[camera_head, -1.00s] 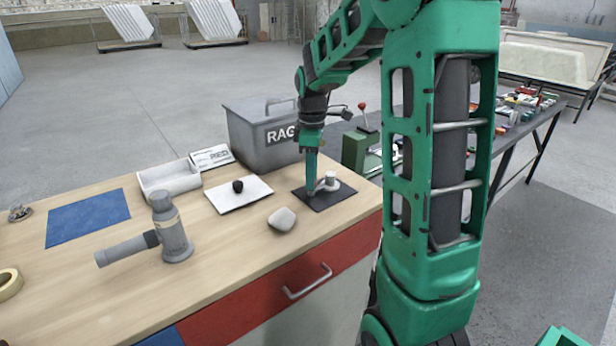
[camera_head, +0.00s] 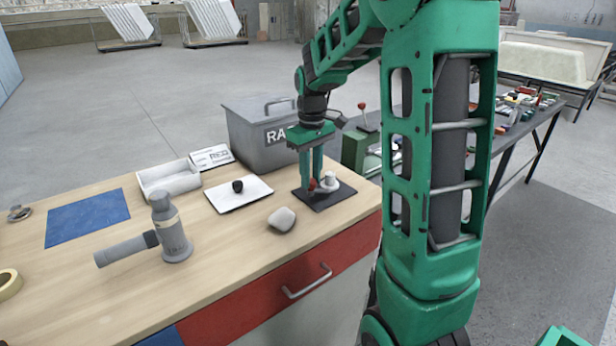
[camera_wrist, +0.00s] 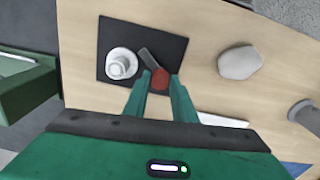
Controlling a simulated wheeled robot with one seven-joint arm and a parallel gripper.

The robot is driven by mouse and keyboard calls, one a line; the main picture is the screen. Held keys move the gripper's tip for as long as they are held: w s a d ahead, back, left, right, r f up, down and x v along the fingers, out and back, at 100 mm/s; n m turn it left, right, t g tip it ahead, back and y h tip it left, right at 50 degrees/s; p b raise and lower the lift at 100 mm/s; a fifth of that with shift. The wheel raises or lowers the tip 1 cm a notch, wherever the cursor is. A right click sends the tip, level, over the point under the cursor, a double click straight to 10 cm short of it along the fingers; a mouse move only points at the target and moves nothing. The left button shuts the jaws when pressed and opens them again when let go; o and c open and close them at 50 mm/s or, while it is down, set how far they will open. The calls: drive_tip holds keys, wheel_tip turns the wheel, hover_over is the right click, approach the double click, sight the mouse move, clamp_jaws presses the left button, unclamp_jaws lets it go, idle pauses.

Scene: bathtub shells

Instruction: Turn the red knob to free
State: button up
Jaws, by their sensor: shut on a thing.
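The red knob (camera_wrist: 159,79) shows between the fingertips of my gripper (camera_wrist: 158,86) in the wrist view. A dark grey lever-like part (camera_wrist: 148,57) sticks out from beside it. A white round fitting (camera_wrist: 121,63) sits beside the knob on a dark mat (camera_wrist: 112,33). In the head view a little red of the knob (camera_head: 312,184) shows at the fingertips of my gripper (camera_head: 313,184), which points down at the mat (camera_head: 322,203). My gripper is shut on the knob, and its fingers hide part of it. No marking for free is readable.
A pale stone-like block (camera_head: 282,219) and a white board with a black knob (camera_head: 255,195) lie left of the mat. A grey rag bin (camera_head: 245,135) stands behind. A grey cylinder fitting (camera_head: 172,235) stands at the left. Wooden bench top is clear between them.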

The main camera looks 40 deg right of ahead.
drive_tip(key=m, duration=0.5)
drive_tip(key=shift+w+r+m, duration=0.1)
drive_tip(key=shift+m, duration=2.4)
drive_tip(key=o, duration=1)
drive_tip(key=shift+o, duration=0.2)
wheel_tip(320, 180, up, 11)
drive_tip(key=shift+f, duration=0.2)
